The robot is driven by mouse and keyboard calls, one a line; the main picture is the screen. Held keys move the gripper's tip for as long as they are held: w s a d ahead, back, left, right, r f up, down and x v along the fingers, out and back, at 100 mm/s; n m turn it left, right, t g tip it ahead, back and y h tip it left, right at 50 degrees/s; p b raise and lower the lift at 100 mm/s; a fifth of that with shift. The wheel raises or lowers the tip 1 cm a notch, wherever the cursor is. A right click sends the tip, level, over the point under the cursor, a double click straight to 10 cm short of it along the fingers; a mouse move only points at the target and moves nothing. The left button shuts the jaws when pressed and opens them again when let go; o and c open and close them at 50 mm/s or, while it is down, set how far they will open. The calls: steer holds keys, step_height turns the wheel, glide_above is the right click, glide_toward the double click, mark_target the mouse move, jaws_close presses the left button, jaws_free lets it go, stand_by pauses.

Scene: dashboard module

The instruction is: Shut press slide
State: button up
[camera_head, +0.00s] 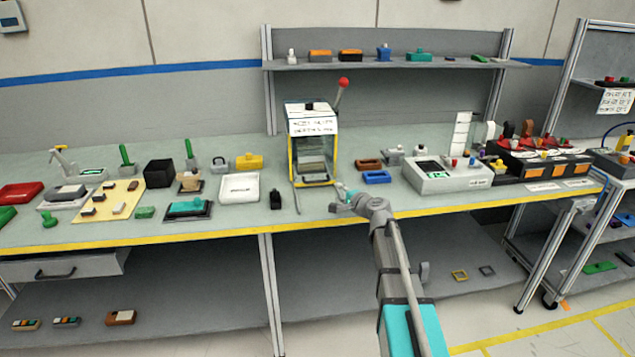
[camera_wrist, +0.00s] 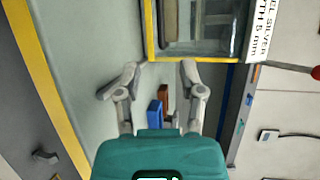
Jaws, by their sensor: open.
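The press (camera_head: 335,150) stands near the middle of the bench, a yellow-framed box with a white label and a lever with a red knob. In its open front a grey plate (camera_head: 313,171) shows low down; I cannot tell for sure if this is the slide or how far out it is. My gripper (camera_head: 341,192) is just in front of the press's lower right corner, open and empty. In the wrist view my gripper (camera_wrist: 160,68) has its fingers apart, close to the press's yellow frame (camera_wrist: 150,35). Any contact is unclear.
A blue block (camera_head: 377,177) and a brown block (camera_head: 368,164) lie right of the press. A small black object (camera_head: 276,200) and a white tray (camera_head: 240,187) are to its left. A grey control box (camera_head: 447,176) stands farther right. The bench's yellow front edge is close to my arm.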

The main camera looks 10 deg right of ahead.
mark_target(318, 182)
steer(key=shift+w, duration=0.15)
steer(key=b+x, duration=0.2)
steer(key=x, duration=1.1)
steer(key=shift+w+a+f, duration=0.15)
steer(key=shift+w, duration=0.05)
steer(key=shift+c, duration=0.2)
jaws_close()
